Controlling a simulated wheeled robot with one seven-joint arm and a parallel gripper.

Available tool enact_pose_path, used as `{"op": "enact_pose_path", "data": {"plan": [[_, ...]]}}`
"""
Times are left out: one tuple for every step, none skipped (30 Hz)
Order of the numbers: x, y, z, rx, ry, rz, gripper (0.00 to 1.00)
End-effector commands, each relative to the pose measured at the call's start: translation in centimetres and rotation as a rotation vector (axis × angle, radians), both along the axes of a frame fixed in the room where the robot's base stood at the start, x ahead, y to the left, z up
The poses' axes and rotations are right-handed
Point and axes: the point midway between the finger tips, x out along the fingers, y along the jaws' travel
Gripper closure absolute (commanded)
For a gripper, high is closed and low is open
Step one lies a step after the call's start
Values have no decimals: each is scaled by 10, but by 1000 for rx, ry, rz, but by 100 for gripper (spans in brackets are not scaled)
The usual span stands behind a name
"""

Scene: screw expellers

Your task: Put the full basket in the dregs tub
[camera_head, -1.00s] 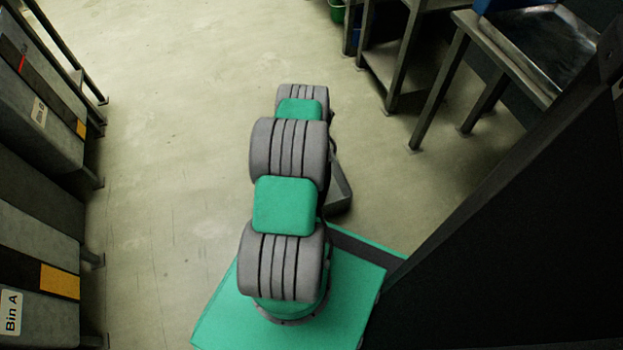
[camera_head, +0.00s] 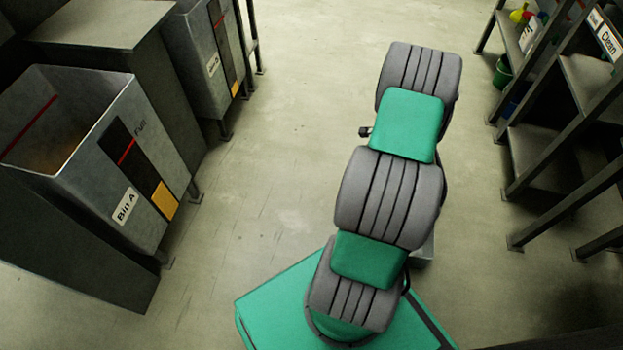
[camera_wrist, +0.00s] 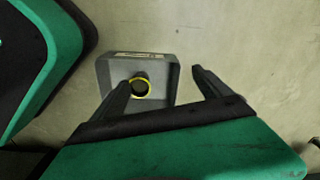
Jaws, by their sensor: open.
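My gripper (camera_wrist: 161,78) is open, its two black fingers apart over the floor in the wrist view. A grey squarish thing (camera_wrist: 112,73) with a pale label strip and a yellow-ringed dark hole lies beyond the left finger, partly covered by it. I cannot tell what it is, or whether they touch. I can make out no full basket and no dregs tub for certain. In the head view my arm hides whatever is behind it, and my gripper does not show.
Bin A (camera_head: 130,200), marked Full, stands open-topped at left with brownish contents. Another labelled bin (camera_head: 203,60) is behind it. At right are metal shelving (camera_head: 560,140) with a Clean sign and a green bucket (camera_head: 502,72).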

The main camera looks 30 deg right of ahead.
Motion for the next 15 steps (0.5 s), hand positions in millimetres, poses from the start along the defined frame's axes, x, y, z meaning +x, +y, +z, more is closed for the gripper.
{"op": "enact_pose_path", "data": {"plan": [[34,36,46,-21,-11,204,12],[47,59,70,-29,-14,330,12],[61,93,100,-41,-18,499,12],[69,120,122,-52,-21,631,12],[73,149,143,-62,-26,765,12],[74,189,170,-78,-32,949,12],[70,219,188,-90,-36,1091,12],[63,247,203,-102,-40,1226,12],[51,281,219,-118,-45,1398,12],[40,302,228,-130,-49,1518,12],[28,321,235,-140,-52,1626,12],[14,341,242,-153,-56,1753,12],[4,352,245,-162,-59,1832,12],[-4,361,247,-167,-60,1898,12],[-13,370,248,-174,-62,1965,12]]}}
